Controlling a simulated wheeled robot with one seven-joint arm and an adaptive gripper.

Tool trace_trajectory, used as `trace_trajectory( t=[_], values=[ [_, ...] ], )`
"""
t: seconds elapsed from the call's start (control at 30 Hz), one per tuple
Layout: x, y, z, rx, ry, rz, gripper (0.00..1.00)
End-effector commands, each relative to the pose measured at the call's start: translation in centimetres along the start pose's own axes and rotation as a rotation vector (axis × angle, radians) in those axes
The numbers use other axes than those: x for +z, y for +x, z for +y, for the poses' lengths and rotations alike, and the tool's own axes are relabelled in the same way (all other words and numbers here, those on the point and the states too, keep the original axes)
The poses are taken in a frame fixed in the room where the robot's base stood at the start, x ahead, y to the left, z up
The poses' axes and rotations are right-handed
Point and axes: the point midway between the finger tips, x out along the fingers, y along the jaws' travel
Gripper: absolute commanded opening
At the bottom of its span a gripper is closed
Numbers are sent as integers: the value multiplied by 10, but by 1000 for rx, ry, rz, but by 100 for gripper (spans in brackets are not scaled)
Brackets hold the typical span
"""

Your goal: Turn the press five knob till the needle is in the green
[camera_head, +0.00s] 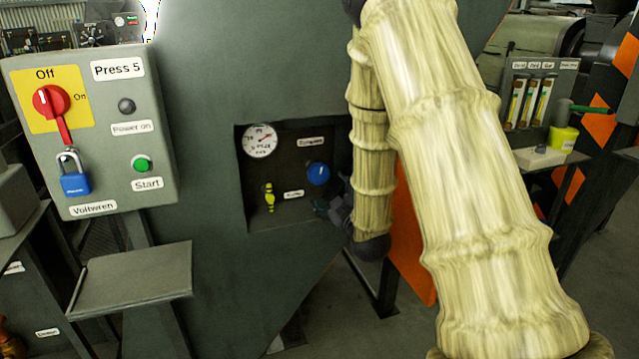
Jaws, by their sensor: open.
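The blue knob (318,173) sits on the dark recessed panel (290,150) of the press, under a small white label too small to read surely. The round white gauge (260,140) is at the panel's upper left. It has a red mark or needle toward the upper right; I cannot make out a green zone. My gripper (330,208) is dark, small and partly hidden behind my sleeved arm. It is open, just below and right of the knob; I cannot tell whether it touches anything.
A yellow valve handle (269,198) is left of the knob. The Press 5 control box (150,90) stands left, with a red switch (52,101), blue padlock (75,183) and green start button (142,164). A grey shelf (130,278) juts out below. My arm covers the middle right.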

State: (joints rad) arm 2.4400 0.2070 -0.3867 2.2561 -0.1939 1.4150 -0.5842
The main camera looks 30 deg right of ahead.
Motion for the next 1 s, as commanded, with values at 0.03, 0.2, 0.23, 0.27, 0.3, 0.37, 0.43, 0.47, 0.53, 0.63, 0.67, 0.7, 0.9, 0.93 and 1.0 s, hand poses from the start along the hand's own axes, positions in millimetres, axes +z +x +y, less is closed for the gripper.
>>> trace_trajectory(
  t=[0.03, 0.2, 0.23, 0.27, 0.3, 0.37, 0.43, 0.47, 0.53, 0.63, 0.67, 0.7, 0.9, 0.93, 1.0],
  values=[
    [-1, 2, 3, 8, -3, 7, 82],
    [-3, 15, 6, 11, -6, 11, 82],
    [-3, 19, 6, 11, -6, 11, 82],
    [-4, 23, 7, 12, -6, 12, 82],
    [-4, 30, 7, 12, -6, 12, 82],
    [-4, 40, 7, 12, -6, 11, 82],
    [-4, 51, 7, 11, -6, 11, 82],
    [-4, 56, 6, 11, -6, 10, 82],
    [-4, 68, 7, 12, -6, 11, 82],
    [-4, 82, 7, 11, -6, 10, 82],
    [-3, 86, 7, 11, -6, 9, 82],
    [-3, 90, 7, 11, -6, 10, 82],
    [-3, 106, 6, 11, -5, 10, 82],
    [-3, 107, 6, 11, -5, 9, 82],
    [-3, 108, 6, 10, -5, 9, 82]
  ],
)
